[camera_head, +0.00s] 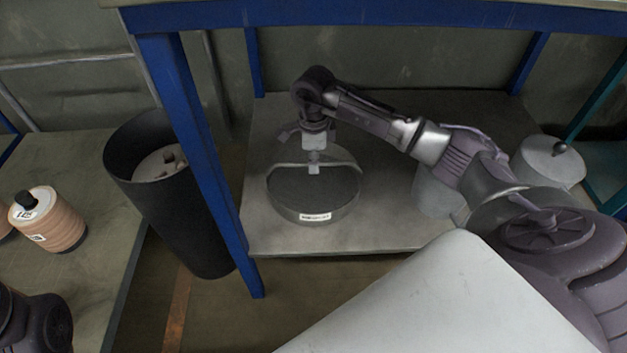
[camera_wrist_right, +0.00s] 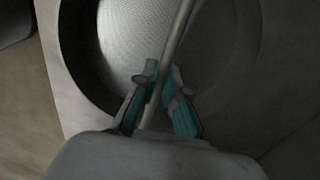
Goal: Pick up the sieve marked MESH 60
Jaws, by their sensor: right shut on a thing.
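A round grey sieve (camera_head: 342,208) with a dark rim and a bar handle (camera_head: 285,166) arched over its top is at the lower shelf. A white label (camera_head: 315,217) is on its front wall, and its print is too small to read. My right gripper (camera_head: 314,168) points down from above and is shut on the handle. In the right wrist view the fingers (camera_wrist_right: 158,98) pinch the pale handle bar (camera_wrist_right: 178,35), with the fine mesh (camera_wrist_right: 128,38) below it. I cannot tell whether the sieve touches the shelf. My left gripper is out of view.
The shelf (camera_head: 270,238) sits in a blue frame, with a blue post (camera_head: 195,130) left of the sieve. A black bin (camera_head: 160,215) stands beyond the post. Right of the sieve are a grey container (camera_head: 433,193), partly behind my arm, and a lidded pot (camera_head: 548,165).

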